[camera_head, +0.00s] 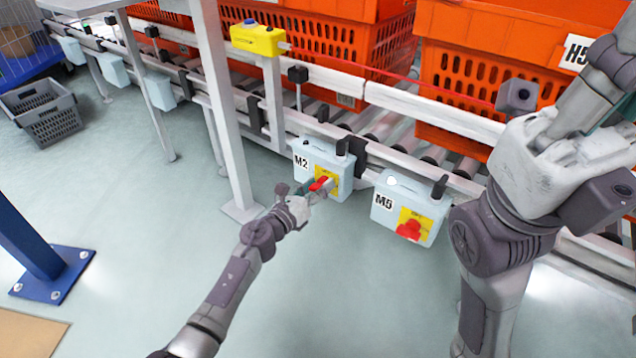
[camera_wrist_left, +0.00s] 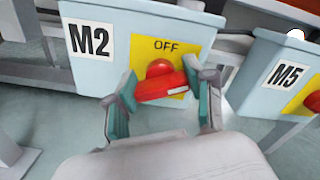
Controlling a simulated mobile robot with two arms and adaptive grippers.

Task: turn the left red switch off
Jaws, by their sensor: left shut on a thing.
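The left red switch (camera_wrist_left: 160,82) sits on a yellow plate marked OFF on the pale blue M2 box (camera_head: 341,163). In the left wrist view its red handle lies nearly level, slightly tilted, between the fingers. In the head view the red handle (camera_head: 320,184) is partly covered by my gripper. My left gripper (camera_head: 312,191) is shut on it, with one finger on each side; it also shows in the left wrist view (camera_wrist_left: 161,97). The right arm stands at the right of the head view, and its fingertips are not clearly visible.
The M5 box (camera_head: 384,204) with its own red switch (camera_head: 409,230) is close to the right. Orange totes (camera_head: 480,75) stand on the roller conveyor behind. A white post (camera_head: 228,120) and a blue post (camera_head: 25,235) stand left. The floor in front is clear.

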